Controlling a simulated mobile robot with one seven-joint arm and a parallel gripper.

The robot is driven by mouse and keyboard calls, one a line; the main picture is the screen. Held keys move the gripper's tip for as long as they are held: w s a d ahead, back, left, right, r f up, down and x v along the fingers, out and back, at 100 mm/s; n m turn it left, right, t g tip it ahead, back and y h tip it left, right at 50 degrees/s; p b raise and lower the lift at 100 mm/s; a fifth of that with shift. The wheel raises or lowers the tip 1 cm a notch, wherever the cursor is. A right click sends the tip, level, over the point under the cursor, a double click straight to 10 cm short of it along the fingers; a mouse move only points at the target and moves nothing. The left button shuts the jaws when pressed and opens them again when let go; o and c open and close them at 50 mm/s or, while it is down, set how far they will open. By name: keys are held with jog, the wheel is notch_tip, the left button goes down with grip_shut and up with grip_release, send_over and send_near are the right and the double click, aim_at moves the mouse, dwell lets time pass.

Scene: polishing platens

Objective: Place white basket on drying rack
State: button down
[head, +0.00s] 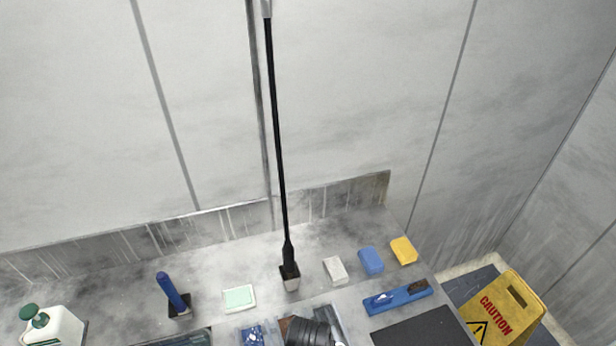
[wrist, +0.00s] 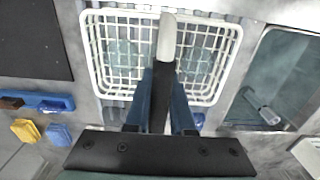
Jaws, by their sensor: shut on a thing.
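The white basket (wrist: 92,60) is an open lattice basket in the upper middle of the wrist view. Dim rounded greenish shapes show through its mesh. My gripper (wrist: 164,66) has two blue fingers reaching over the basket's near rim. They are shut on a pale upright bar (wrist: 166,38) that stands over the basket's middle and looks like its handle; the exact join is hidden. I cannot tell whether the basket is lifted. In the head view a dark ribbed part of my arm shows at the bottom edge, and I cannot make out the basket there. I cannot identify a drying rack.
A tall black pole (head: 278,150) rises from the bench. Around it are a mint dish (head: 239,298), a blue-handled tool (head: 173,293), sponges (head: 371,260), a blue tray (head: 398,297) and a black mat (head: 425,333). A white jug (head: 55,328) stands left, a yellow caution sign (head: 505,310) right.

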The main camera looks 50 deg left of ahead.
jog(key=c, duration=0.8)
grip_release()
jog(key=shift+f, duration=0.1)
jog(key=shift+o, duration=0.2)
notch_tip(320, 180, up, 12)
jog(key=shift+r, duration=0.2)
